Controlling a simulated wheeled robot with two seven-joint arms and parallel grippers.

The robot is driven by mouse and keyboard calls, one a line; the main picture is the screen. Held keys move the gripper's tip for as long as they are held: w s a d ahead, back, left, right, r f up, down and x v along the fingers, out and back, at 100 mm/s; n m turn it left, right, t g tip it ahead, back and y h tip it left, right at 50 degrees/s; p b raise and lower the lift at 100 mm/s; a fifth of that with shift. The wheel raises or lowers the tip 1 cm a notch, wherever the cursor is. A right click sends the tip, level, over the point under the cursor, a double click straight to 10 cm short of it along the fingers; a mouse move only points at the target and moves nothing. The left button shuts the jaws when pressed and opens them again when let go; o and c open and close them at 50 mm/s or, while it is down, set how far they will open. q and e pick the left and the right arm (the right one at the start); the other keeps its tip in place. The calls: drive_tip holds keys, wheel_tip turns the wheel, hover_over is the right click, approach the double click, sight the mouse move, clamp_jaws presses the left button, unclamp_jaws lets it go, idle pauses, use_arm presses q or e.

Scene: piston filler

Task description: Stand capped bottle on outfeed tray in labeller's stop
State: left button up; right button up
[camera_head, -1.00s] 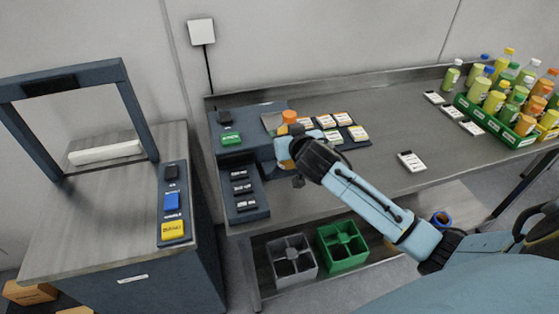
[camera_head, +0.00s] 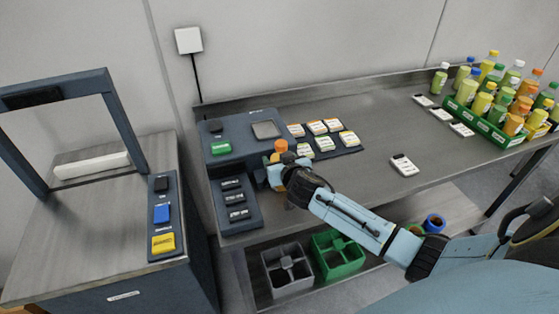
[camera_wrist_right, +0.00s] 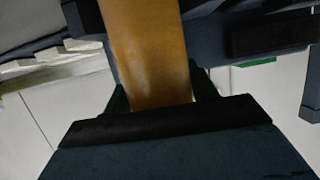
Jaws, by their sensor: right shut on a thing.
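A bottle with an orange cap (camera_head: 281,146) is upright in my right gripper (camera_head: 274,172), at the front edge of the dark blue bench unit. Its amber body (camera_wrist_right: 150,55) fills the middle of the right wrist view, between the fingers, which are shut on it. The bottle's base is hidden. A square grey plate (camera_head: 266,129) on the unit is bare, just behind the bottle. I cannot tell for sure which station is the labeller. A gate-framed station (camera_head: 110,120) with a white bar (camera_head: 92,165) stands at the left. My left gripper is out of view.
The unit has a green button (camera_head: 221,147) and a dark key panel (camera_head: 236,203). Several label cards (camera_head: 318,127) lie right of the plate. A green crate of bottles (camera_head: 487,125) stands at the far right. Grey (camera_head: 288,270) and green (camera_head: 338,254) bins sit below. The left station's top has free room.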

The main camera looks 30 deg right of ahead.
drive_tip(key=shift+r, duration=0.1)
drive_tip(key=o, duration=1.3)
drive_tip(key=shift+s, duration=0.15)
drive_tip(key=p+v, duration=0.1)
drive_tip(key=v, duration=1)
drive_tip(key=shift+s+r, duration=0.15)
drive_tip(key=shift+s, duration=0.15)
drive_tip(key=shift+a, duration=0.1)
